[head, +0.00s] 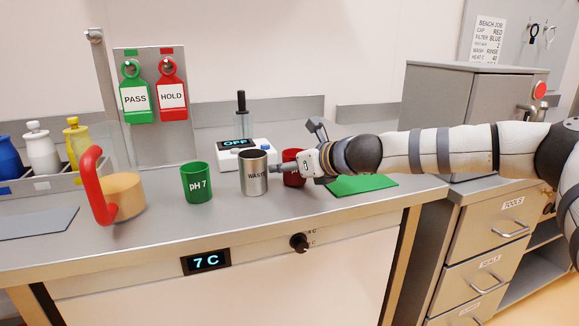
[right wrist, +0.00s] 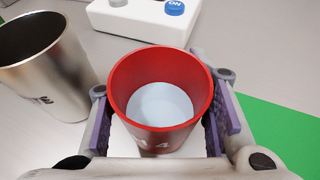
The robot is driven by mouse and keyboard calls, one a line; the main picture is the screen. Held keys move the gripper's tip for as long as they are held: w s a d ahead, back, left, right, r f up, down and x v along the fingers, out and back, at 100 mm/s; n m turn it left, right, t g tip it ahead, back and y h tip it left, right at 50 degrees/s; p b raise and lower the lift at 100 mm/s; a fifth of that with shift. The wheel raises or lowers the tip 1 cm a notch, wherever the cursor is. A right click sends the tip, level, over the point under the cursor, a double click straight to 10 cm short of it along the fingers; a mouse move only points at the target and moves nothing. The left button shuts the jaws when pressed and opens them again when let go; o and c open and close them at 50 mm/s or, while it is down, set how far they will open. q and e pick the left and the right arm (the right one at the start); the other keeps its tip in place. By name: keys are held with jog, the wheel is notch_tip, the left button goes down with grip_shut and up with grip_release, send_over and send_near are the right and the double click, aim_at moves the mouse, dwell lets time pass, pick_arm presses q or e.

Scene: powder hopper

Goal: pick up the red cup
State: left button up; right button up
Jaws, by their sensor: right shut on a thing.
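The red cup (head: 291,169) stands behind my right gripper in the head view, partly hidden by it. In the right wrist view the red cup (right wrist: 160,95) is upright between the two purple-padded fingers, with pale contents and a mark ending in 4 on its front. My right gripper (head: 298,167) is shut on the cup; its fingers (right wrist: 163,128) show on both sides of it. I cannot tell whether the cup touches the bench. My left gripper is not in view.
A steel cup marked WASTE (head: 254,174) stands close left of the red cup. A green pH 7 cup (head: 196,182) is further left, near a red-handled jug (head: 124,196). A white device reading OFF (head: 246,151) is behind. A green mat (head: 362,185) lies at right.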

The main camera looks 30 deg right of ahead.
jog(key=r, duration=0.2)
jog(key=r+p, duration=0.1)
jog(key=r, duration=0.1)
jog(key=shift+s+a+r, duration=0.1)
jog(key=shift+s+a, duration=0.05)
jog(key=shift+s, duration=0.15)
jog(key=s+a+r+p, duration=0.2)
jog(key=s+a+r, duration=0.15)
jog(key=s, duration=0.25)
jog(key=s+a+r+p, duration=0.2)
jog(key=s+r, duration=0.3)
jog(key=s, duration=0.1)
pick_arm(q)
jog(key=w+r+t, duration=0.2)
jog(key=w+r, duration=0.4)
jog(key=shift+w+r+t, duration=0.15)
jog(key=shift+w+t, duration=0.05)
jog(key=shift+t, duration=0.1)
pick_arm(e)
jog(key=w+a+f, duration=0.4)
jog(key=w+a, duration=0.7)
jog(key=a, duration=0.3)
jog(key=shift+w+a, duration=0.2)
jog(key=shift+a, duration=0.1)
jog(key=shift+d, duration=0.1)
